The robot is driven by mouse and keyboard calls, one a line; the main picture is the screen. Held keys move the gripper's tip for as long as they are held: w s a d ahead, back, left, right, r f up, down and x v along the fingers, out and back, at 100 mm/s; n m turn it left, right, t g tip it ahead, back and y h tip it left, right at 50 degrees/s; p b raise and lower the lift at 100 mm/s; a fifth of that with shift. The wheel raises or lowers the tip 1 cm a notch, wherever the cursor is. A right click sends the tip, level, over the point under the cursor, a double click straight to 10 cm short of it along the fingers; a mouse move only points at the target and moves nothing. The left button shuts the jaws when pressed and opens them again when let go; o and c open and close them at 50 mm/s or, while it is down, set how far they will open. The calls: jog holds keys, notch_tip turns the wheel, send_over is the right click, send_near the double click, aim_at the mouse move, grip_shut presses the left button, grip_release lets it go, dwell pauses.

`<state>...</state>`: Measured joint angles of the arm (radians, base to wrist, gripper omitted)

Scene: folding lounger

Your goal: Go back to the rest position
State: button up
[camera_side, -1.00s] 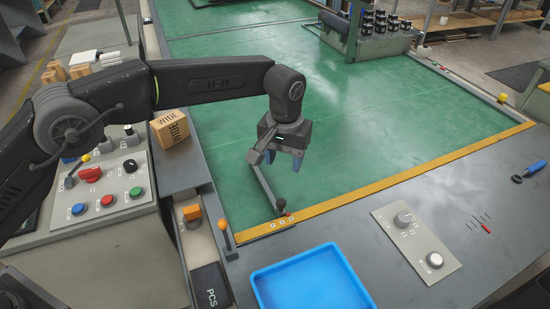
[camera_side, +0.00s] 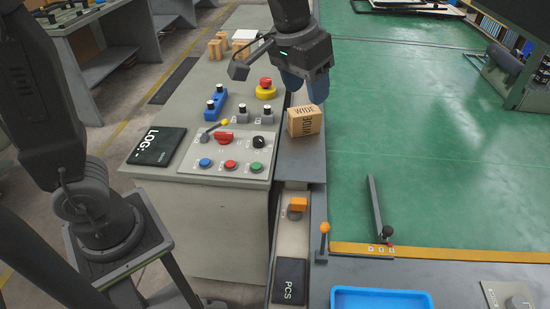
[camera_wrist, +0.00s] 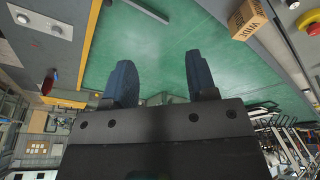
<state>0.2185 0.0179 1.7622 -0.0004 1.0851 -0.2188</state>
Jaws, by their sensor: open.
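My gripper (camera_side: 304,88) is in the side view at the top centre, with its blue fingers pointing down. It appears just above and behind the cardboard box marked WIDE (camera_side: 305,121); the height gap between them is hard to judge. In the wrist view my gripper (camera_wrist: 162,80) shows two blue fingers spread apart with only green surface between them. It is open and empty. The box also shows in the wrist view (camera_wrist: 247,19), at the upper right, clear of the fingers.
A control panel (camera_side: 215,150) with buttons and a yellow-and-red emergency stop (camera_side: 265,88) lies left of the box. A black-knobbed lever (camera_side: 377,210) stands near the yellow edge strip. A blue tray (camera_side: 380,299) is at the bottom. The green surface (camera_side: 430,130) is largely clear.

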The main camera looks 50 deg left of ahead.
jog(key=s+a+f+t, duration=0.1)
jog(key=s+a, duration=0.3)
jog(key=s, duration=0.5)
jog(key=s+a+f+t, duration=0.1)
jog(key=s+a+f, duration=0.2)
jog(key=s, duration=0.5)
jog(key=shift+s+a+f+y, duration=0.15)
jog(key=shift+s+a+y, duration=0.2)
jog(key=shift+a, duration=0.45)
